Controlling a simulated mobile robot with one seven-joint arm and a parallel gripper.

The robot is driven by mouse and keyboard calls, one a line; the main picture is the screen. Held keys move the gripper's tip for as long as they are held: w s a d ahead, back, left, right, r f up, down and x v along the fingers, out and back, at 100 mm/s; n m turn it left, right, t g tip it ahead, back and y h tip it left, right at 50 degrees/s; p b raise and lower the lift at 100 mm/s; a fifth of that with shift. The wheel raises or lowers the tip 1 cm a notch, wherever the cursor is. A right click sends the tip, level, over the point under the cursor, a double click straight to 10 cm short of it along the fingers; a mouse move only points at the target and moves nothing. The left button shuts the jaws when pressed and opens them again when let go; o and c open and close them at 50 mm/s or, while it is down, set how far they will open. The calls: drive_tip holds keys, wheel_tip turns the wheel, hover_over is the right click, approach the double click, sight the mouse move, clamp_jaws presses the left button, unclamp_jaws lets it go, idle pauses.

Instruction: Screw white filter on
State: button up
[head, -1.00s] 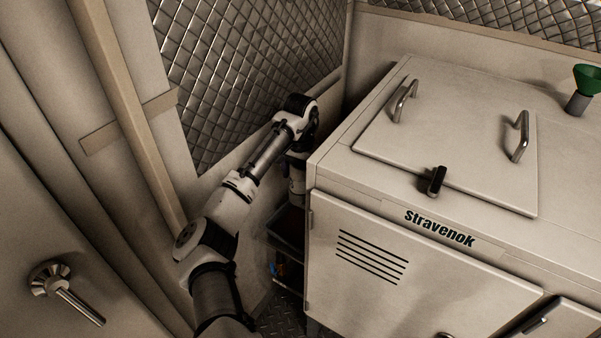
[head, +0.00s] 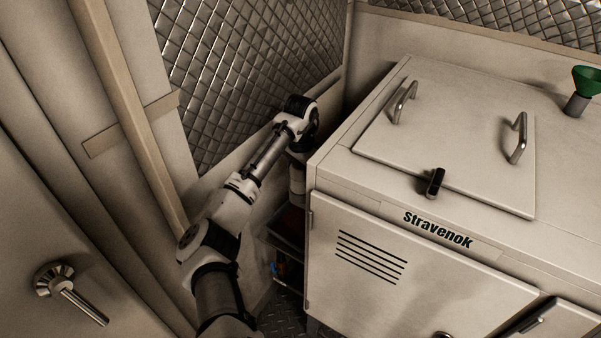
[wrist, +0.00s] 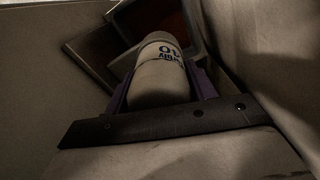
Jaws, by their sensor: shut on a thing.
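In the wrist view, the white filter (wrist: 163,72) is a pale cylinder with dark lettering on its side. My gripper (wrist: 160,84) is shut on it, with one purple finger on each side. The filter's far end lies near a dark, reddish-brown framed recess. I cannot tell whether that end touches anything. In the head view, my arm reaches into the narrow gap left of the white cabinet. The fingers are hidden there, and the filter cannot be made out for certain.
The white Stravenok cabinet (head: 400,262) stands close on the right of my arm. A quilted metal wall panel (head: 245,75) is close on the left. A dark shelf (head: 290,222) sits low in the gap. A green funnel (head: 587,80) stands on the cabinet top.

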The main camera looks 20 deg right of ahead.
drive_tip(key=m, duration=1)
drive_tip(key=shift+m+p, duration=0.3)
drive_tip(key=shift+p, duration=0.05)
drive_tip(key=o, duration=1)
drive_tip(key=shift+r, duration=0.1)
